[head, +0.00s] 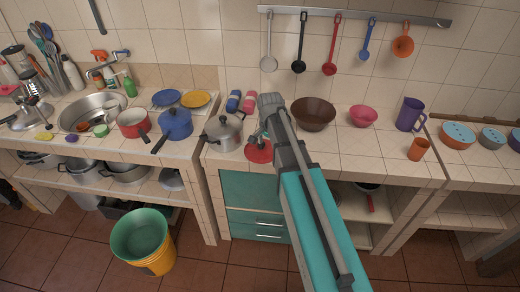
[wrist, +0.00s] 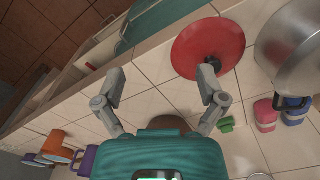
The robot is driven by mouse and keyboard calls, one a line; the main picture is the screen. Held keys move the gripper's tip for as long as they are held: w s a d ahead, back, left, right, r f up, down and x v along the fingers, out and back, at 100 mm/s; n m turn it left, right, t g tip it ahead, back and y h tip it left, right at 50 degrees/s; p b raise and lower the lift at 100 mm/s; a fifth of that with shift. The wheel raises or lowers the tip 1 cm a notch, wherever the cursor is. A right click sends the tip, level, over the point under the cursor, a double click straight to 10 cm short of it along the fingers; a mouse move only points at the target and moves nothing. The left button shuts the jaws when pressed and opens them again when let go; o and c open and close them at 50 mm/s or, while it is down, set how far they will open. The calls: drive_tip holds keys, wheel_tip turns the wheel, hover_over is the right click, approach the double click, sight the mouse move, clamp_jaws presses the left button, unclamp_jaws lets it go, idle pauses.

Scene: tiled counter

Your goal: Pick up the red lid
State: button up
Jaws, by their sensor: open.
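The red lid (head: 258,153) lies on the tiled counter near its front edge, just right of the silver pot, partly covered by my gripper in the head view. In the wrist view the red lid (wrist: 200,42) is at the upper right, with its dark knob towards me. My gripper (wrist: 161,72) is open and empty, with its fingers spread wide. The right finger's tip is close to the knob and overlaps the lid's edge; I cannot tell whether it touches. The gap between the fingers shows bare tiles, left of the lid.
The silver pot (head: 224,132) stands close left of the lid. A brown bowl (head: 313,113) and a pink bowl (head: 363,117) stand to the right. Blue and pink objects (head: 241,101) sit behind. Utensils hang from a wall rail (head: 355,16). Tiles at the front right are clear.

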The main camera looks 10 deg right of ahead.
drive_tip(key=w+r+m+p, duration=0.1)
drive_tip(key=w+m, duration=0.6)
drive_tip(key=w, duration=0.6)
drive_tip(key=shift+w+r+m, duration=0.15)
drive_tip(key=shift+r+m, duration=0.2)
drive_tip(key=shift+m, duration=0.05)
drive_tip(key=b, duration=0.8)
hover_over(261, 148)
drive_tip(key=w, duration=0.2)
drive_tip(key=f, duration=0.8)
drive_tip(key=shift+s+d+f, duration=0.1)
drive_tip(key=shift+d+f, duration=0.2)
drive_tip(key=shift+f+b, duration=2.6)
drive_tip(key=shift+b, duration=0.15)
clamp_jaws()
